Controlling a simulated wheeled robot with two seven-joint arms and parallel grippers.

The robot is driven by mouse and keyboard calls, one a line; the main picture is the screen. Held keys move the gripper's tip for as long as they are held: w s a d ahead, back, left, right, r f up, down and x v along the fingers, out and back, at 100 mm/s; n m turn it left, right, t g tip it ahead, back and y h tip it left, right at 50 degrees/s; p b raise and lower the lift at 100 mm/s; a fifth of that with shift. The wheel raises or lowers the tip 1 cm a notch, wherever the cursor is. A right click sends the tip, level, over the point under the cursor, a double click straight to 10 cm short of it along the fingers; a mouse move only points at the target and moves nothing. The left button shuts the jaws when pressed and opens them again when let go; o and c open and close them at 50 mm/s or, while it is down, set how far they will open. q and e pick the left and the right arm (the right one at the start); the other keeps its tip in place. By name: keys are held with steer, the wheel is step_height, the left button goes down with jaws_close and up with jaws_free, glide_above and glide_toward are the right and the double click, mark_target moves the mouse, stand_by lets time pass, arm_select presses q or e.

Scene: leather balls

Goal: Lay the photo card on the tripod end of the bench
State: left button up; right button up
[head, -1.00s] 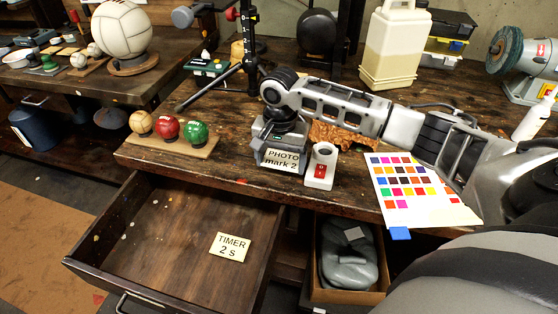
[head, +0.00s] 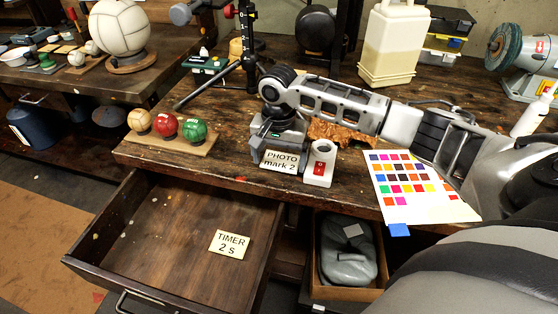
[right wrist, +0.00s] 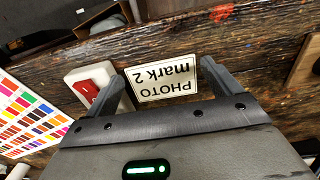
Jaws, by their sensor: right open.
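The photo card, a cream card reading "PHOTO mark 2" (head: 280,161), is at the front edge of the bench (head: 230,165). It also shows in the right wrist view (right wrist: 162,81), upside down between my fingers. My right gripper (head: 282,153) is open above the bench, its fingers on either side of the card. In the right wrist view the fingers (right wrist: 163,88) stand apart, with no clear contact with the card. The black tripod (head: 247,50) stands farther back, left of my right arm. My left gripper is out of view.
A white block with a red switch (head: 319,166) stands close right of the card. A rack with three small balls (head: 168,143) is to the left. A colour chart (head: 420,185) lies at right. An open drawer (head: 180,235) holds a "TIMER 2 s" card (head: 229,243).

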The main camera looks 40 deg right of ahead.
mark_target(279, 166)
step_height(279, 166, up, 11)
stand_by(0.3)
stand_by(0.5)
